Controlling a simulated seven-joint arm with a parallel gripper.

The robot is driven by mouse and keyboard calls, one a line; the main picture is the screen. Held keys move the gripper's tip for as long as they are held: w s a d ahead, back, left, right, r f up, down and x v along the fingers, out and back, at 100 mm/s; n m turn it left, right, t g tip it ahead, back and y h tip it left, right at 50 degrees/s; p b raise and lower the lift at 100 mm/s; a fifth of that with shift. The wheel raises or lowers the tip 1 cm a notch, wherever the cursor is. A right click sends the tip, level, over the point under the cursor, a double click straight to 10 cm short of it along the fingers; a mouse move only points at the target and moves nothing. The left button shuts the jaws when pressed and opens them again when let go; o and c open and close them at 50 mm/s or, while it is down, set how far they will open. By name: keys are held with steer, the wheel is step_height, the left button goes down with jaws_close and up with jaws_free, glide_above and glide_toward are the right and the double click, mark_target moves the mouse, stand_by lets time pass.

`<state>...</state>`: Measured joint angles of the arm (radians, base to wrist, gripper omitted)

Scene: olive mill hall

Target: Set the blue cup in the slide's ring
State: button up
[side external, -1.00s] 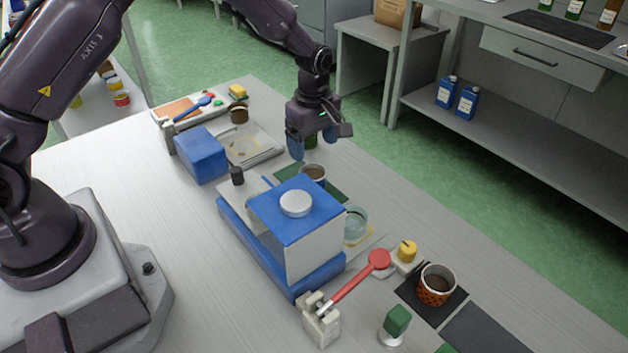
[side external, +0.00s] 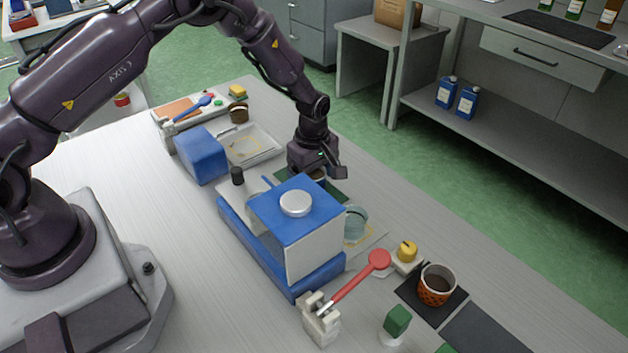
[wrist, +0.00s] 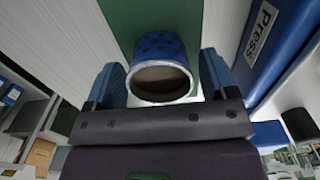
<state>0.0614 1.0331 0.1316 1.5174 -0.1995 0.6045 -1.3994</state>
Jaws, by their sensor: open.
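The blue cup (wrist: 160,46), with dark dots, stands on a green mat (wrist: 118,15) and appears dark inside. My gripper (wrist: 160,78) is open, one blue finger on each side of the cup; I cannot tell whether they touch it. In the side external view my gripper (side external: 315,172) is low behind the press and largely hides the cup (side external: 319,176). A pale teal, round, ring-like piece (side external: 355,222), probably the slide's ring, sits at the press's right side, partly hidden by it.
The blue and white press (side external: 315,240) stands close beside my gripper; its labelled side (wrist: 268,40) shows in the wrist view. A red lever (side external: 350,280), a yellow knob (side external: 407,251) and an orange patterned cup (side external: 436,286) stand at front right. A blue block (side external: 201,155) and tray (side external: 252,146) lie behind.

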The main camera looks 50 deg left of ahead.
steer(key=c, duration=0.6)
steer(key=shift+c, duration=0.2)
steer(key=shift+r, duration=0.2)
step_height(320, 180, up, 6)
steer(key=shift+r, duration=0.15)
stand_by(0.3)
